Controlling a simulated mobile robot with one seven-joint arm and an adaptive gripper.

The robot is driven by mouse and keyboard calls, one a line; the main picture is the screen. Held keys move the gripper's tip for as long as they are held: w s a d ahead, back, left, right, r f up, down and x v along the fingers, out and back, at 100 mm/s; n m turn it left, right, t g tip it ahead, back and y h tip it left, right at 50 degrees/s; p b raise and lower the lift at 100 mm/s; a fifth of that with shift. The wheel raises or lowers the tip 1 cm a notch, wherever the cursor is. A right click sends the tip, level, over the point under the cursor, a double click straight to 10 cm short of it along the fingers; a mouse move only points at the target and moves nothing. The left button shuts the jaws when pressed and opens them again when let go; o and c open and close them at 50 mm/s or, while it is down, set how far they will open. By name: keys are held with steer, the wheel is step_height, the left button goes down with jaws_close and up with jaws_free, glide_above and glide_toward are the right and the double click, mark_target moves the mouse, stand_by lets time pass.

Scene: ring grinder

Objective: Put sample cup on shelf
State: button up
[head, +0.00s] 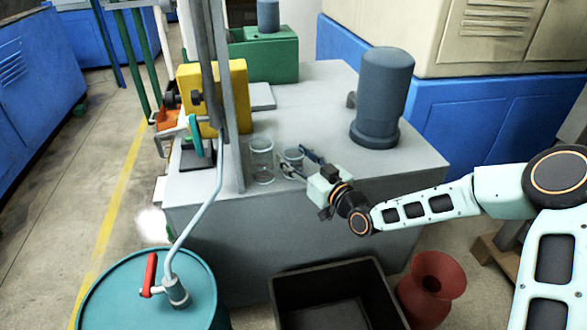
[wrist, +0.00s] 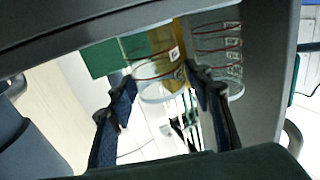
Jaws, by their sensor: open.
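A short clear cup (head: 293,157) stands on the grey bench top (head: 330,110) in the head view. A taller clear cup (head: 261,160) stands just to its left. My gripper (head: 302,163) reaches in from the right, low over the bench edge, with its fingers at the short cup. In the wrist view my gripper (wrist: 162,80) is open, and the short cup (wrist: 158,92) with a red line shows between the two fingertips. Whether the fingers touch it I cannot tell. The taller cup (wrist: 220,60), with several red lines, is beside the right finger. I cannot make out a shelf for certain.
A grey upright post (head: 232,120) stands left of the cups. A grey motor (head: 382,95) stands at the bench's right, and a yellow block (head: 228,95) at its left. A black bin (head: 335,295), red vessel (head: 432,285) and teal drum (head: 150,290) stand in front.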

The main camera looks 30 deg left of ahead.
steer(key=shift+w+a, duration=0.2)
steer(key=shift+a, duration=0.2)
steer(key=shift+r, duration=0.1)
steer(key=c, duration=0.9)
